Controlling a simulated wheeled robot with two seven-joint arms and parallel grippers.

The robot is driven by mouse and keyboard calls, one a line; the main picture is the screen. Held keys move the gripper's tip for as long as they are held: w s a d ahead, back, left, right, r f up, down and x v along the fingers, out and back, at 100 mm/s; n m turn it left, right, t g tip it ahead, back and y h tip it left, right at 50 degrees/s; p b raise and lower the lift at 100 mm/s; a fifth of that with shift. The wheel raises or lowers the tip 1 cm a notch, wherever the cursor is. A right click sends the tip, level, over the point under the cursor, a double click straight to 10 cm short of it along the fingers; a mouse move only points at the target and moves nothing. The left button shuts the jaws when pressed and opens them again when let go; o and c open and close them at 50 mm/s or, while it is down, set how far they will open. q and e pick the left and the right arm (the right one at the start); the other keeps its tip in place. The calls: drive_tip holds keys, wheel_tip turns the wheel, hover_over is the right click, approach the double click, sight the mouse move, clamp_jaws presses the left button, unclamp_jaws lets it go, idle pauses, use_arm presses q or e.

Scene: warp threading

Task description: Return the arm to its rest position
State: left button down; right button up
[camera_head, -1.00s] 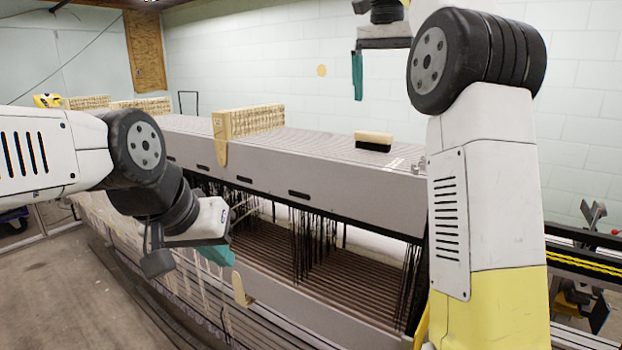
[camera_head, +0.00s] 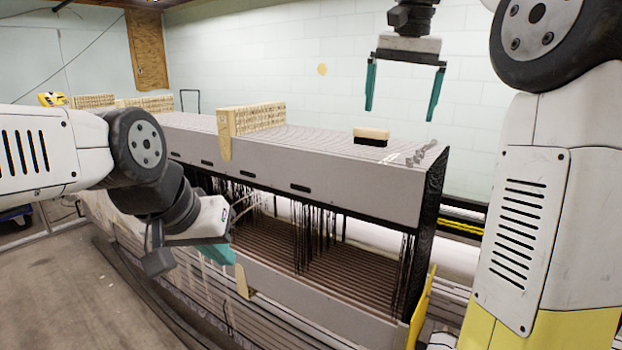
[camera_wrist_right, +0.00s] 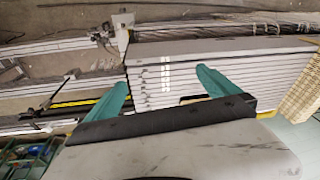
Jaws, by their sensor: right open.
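My right gripper (camera_head: 402,100) hangs in the air above the right end of the loom frame (camera_head: 300,185), with its two teal fingers spread apart and nothing between them. In the right wrist view my right gripper (camera_wrist_right: 161,86) also shows both teal fingers apart over the grey layered bars. My left gripper (camera_head: 216,250) is low at the front of the loom frame, by the dark hanging threads. Only part of its teal finger shows, so its opening is hidden.
A brush-like block (camera_head: 371,137) lies on top of the frame near its right end. Pale wooden blocks (camera_head: 256,117) stand on top further left. Yellow-marked rails (camera_head: 464,224) lie behind the right end. Open air surrounds my right gripper, with a white wall behind.

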drive_tip(key=s+a+f+n+t+y, duration=0.1)
drive_tip(key=s+a+f+n+t, duration=0.2)
drive_tip(key=s+f, duration=1.6)
wheel_tip(320, 180, down, 2)
drive_tip(key=shift+s+a+f+n+t+y, duration=0.15)
drive_tip(key=shift+s+f+n+t+y, duration=0.25)
drive_tip(key=shift+n, duration=0.8)
drive_tip(key=shift+w+r, duration=0.1)
drive_tip(key=shift+r, duration=0.05)
